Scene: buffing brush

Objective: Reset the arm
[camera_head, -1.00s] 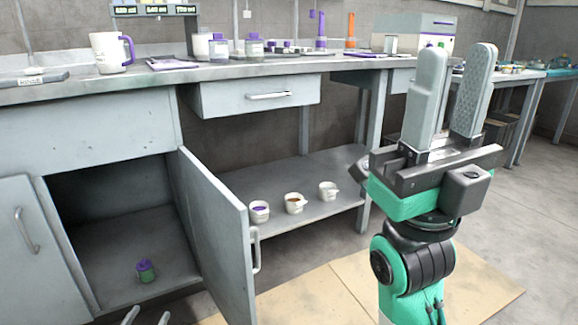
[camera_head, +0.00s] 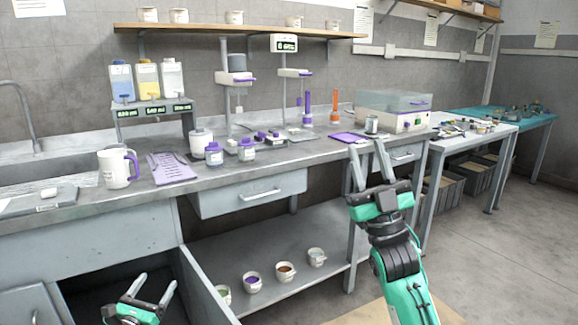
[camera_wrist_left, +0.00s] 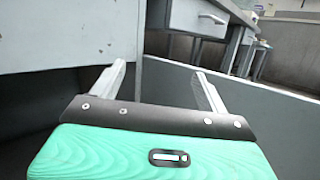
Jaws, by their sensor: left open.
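My left gripper (camera_head: 155,290) is at the bottom left of the head view, beside the open cabinet door (camera_head: 205,285). Its two fingers are spread with nothing between them. In the left wrist view the gripper (camera_wrist_left: 163,85) also shows apart fingers and an empty gap, with grey panels close around it. My right gripper (camera_head: 367,150) stands upright in front of the workbench, right of the drawer. Its two fingers point up, apart and empty. The inside of the lower cabinet (camera_head: 95,290) is dark and mostly out of frame.
The bench (camera_head: 235,185) holds a white mug (camera_head: 117,168), a purple tray (camera_head: 172,167), jars and a clear-lidded machine (camera_head: 395,110). Several small cups, one with purple contents (camera_head: 253,281), stand on the lower shelf (camera_head: 325,235). Open floor (camera_head: 490,260) lies to the right.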

